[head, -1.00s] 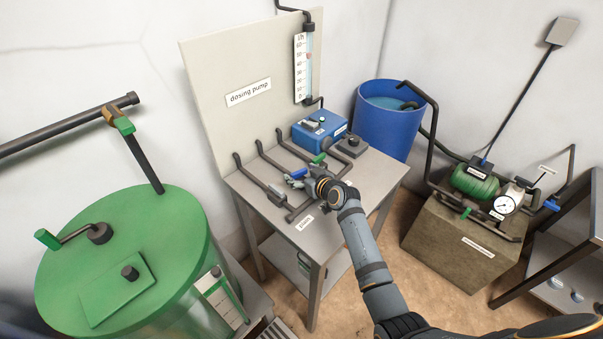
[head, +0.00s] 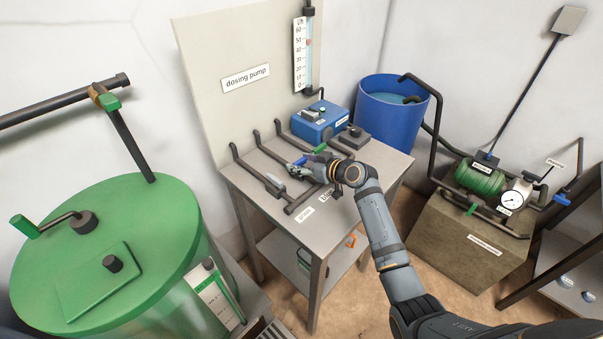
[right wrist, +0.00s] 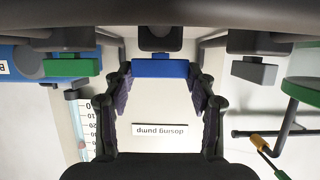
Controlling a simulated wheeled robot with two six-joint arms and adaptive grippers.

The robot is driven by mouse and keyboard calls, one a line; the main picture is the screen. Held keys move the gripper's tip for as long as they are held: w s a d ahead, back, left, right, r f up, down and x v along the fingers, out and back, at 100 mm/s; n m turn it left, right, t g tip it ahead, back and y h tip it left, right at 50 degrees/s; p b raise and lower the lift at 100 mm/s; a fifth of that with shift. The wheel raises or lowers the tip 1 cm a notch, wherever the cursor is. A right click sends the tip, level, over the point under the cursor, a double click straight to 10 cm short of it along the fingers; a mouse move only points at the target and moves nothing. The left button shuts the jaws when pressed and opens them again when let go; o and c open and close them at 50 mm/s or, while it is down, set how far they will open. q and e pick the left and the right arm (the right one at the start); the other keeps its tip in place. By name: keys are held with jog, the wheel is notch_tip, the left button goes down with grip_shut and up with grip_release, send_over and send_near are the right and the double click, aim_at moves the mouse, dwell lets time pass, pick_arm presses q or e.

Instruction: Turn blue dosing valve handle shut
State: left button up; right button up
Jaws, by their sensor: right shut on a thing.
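The blue dosing valve handle (head: 299,160) is a short bar on the middle pipe of the bench, below the dosing pump board. My right gripper (head: 301,169) is at it and hides part of it. In the right wrist view the blue handle (right wrist: 160,68) lies crosswise between the two fingers of my right gripper (right wrist: 160,95), which is shut on it. The valve's dark body sits just beyond the handle. My left gripper is not in view.
A green handle (right wrist: 75,66) and a grey handle (right wrist: 255,73) flank the blue one closely. A blue pump box (head: 320,120) stands behind on the bench (head: 345,205). A green tank (head: 150,205) is at left, a blue barrel (head: 390,125) behind right.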

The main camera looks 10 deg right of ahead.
jog(key=shift+f, duration=0.2)
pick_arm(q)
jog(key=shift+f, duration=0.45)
pick_arm(e)
jog(key=shift+r+n+g, duration=0.15)
jog(key=shift+n+g, duration=0.15)
jog(key=o, duration=1.2)
jog(key=shift+c, duration=0.2)
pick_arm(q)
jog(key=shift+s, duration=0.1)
pick_arm(e)
jog(key=shift+d, duration=0.1)
jog(key=v, duration=1.2)
jog(key=shift+d+f, duration=0.1)
jog(key=shift+f, duration=0.1)
